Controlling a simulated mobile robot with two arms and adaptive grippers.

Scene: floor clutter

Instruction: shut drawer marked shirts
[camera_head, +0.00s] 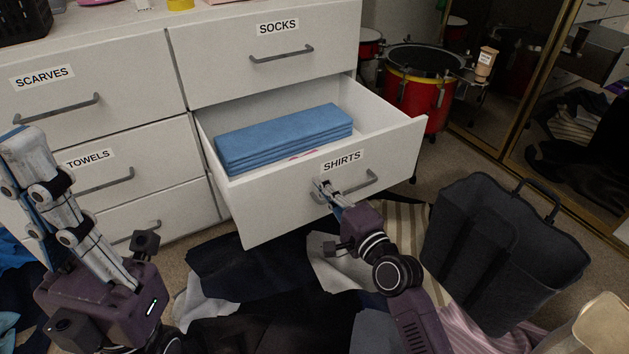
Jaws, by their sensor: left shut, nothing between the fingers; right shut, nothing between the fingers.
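The white drawer marked SHIRTS (300,200) is pulled out of the dresser, below the SOCKS drawer. Folded blue cloth (283,137) lies inside it. Its grey bar handle (365,186) is on the front face, below the label. My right gripper (322,187) is shut and empty at the drawer front, by the left end of the handle; I cannot tell whether it touches. My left gripper (22,140) is shut and empty, raised at the far left in front of the SCARVES and TOWELS drawers.
The SOCKS drawer (220,50), SCARVES drawer (130,60) and TOWELS drawer (150,150) are shut. Clothes (250,265) cover the floor in front. A dark fabric bin (500,250) stands at the right. A red drum (415,95) stands behind the open drawer, near a mirror.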

